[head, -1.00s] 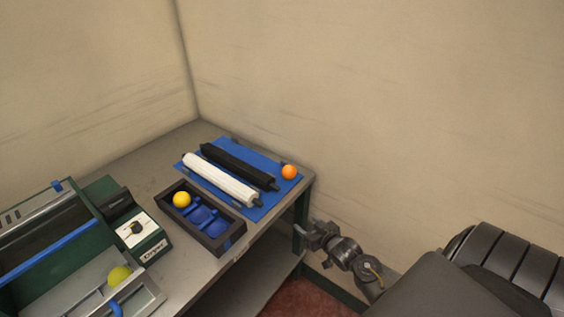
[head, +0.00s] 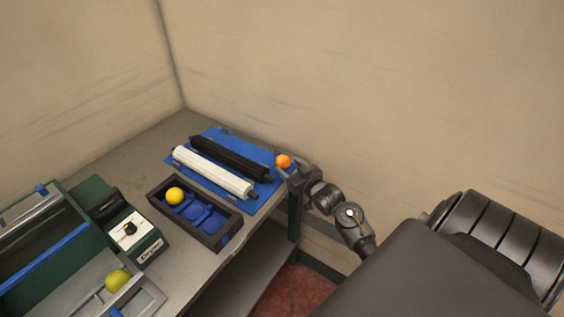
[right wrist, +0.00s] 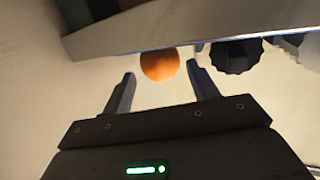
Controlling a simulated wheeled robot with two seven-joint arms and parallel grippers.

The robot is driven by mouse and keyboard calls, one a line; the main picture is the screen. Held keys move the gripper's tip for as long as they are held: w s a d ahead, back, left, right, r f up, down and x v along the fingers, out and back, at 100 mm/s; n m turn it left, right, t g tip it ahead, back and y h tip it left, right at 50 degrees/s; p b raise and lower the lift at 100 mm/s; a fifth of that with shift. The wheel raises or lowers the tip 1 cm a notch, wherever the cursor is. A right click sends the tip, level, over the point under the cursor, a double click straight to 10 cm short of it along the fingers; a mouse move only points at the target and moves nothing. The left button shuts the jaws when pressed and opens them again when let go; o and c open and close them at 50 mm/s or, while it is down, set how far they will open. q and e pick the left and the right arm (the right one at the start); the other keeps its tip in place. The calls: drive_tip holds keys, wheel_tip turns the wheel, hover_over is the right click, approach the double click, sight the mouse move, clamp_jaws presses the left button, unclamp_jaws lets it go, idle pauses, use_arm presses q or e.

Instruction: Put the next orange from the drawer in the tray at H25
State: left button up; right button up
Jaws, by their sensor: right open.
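An orange (head: 283,160) sits at the right end of the blue mat (head: 213,135). My right gripper (head: 285,173) is open at the table's right corner, close beside this orange. In the right wrist view the orange (right wrist: 160,65) lies between and slightly beyond the two open fingertips (right wrist: 160,72); I cannot tell whether they touch it. A yellow fruit (head: 174,195) sits in the left end of the dark tray (head: 224,241); its other blue cups look empty. A yellow-green fruit (head: 117,280) lies in a grey drawer-like part (head: 90,298) at lower left. My left gripper is not in view.
A white roller (head: 212,172) and a black roller (head: 228,157) lie on the mat, left of the orange. A green machine (head: 148,246) with a dial stands at the left. Walls close off the back. Bare grey tabletop (head: 150,150) shows behind the tray.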

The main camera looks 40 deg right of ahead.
sight(287, 167)
drive_tip(key=shift+w, duration=0.35)
drive_tip(key=w, duration=0.2)
drive_tip(key=w+f+p, duration=0.1)
drive_tip(key=w, duration=0.1)
drive_tip(key=shift+w+d+f, duration=0.15)
drive_tip(key=shift+f, duration=0.05)
drive_tip(key=c, duration=0.7)
